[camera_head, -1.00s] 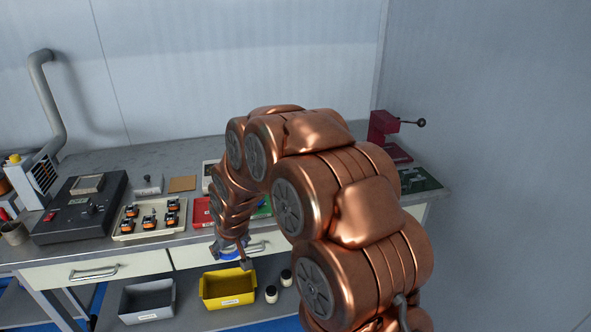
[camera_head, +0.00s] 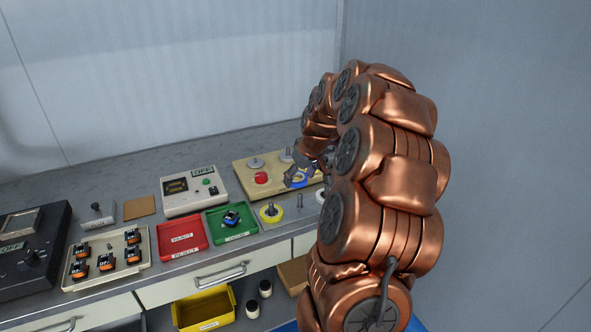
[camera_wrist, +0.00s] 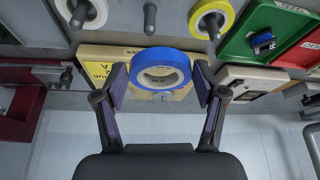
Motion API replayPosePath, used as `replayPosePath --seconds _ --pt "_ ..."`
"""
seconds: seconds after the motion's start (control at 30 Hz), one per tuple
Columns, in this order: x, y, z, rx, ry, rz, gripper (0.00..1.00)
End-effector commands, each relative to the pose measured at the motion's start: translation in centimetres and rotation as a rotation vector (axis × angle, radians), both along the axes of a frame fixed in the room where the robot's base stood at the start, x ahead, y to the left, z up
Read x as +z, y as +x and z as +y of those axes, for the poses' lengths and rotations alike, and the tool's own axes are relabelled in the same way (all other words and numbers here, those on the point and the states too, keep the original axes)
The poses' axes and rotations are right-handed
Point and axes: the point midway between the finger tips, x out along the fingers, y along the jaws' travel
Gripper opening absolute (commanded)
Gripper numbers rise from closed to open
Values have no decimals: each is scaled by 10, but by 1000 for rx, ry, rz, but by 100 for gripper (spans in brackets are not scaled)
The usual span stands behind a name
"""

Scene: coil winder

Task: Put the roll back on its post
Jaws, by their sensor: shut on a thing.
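My gripper (camera_wrist: 161,82) is shut on a blue tape roll (camera_wrist: 161,57), one finger at each side of its rim. In the wrist view the roll's pale core faces the camera. The blue roll (camera_head: 298,180) also shows in the head view, above the right part of the bench, partly covered by my gripper (camera_head: 305,170). A bare upright post (camera_wrist: 150,18) stands apart from the roll, between a white roll (camera_wrist: 88,12) and a yellow roll (camera_wrist: 211,18). The bare post (camera_head: 300,200) also shows in the head view, right of the yellow roll (camera_head: 270,212).
A beige board (camera_head: 243,180) with a red button lies behind the posts. A green tray (camera_head: 250,228) with a small part and a red tray (camera_head: 181,250) lie left. A dark red press (camera_wrist: 22,112) stands at the wrist view's left. My arm hides the bench's right end.

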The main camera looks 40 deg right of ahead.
Motion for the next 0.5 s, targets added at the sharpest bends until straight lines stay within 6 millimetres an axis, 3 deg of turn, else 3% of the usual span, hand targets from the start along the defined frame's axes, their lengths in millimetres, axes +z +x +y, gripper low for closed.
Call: replayPosePath --seconds 0.13,0.5 --pt "4 -9 -13 -6 -1 -4 37" --pt "-15 -9 -12 -4 -1 -3 37"
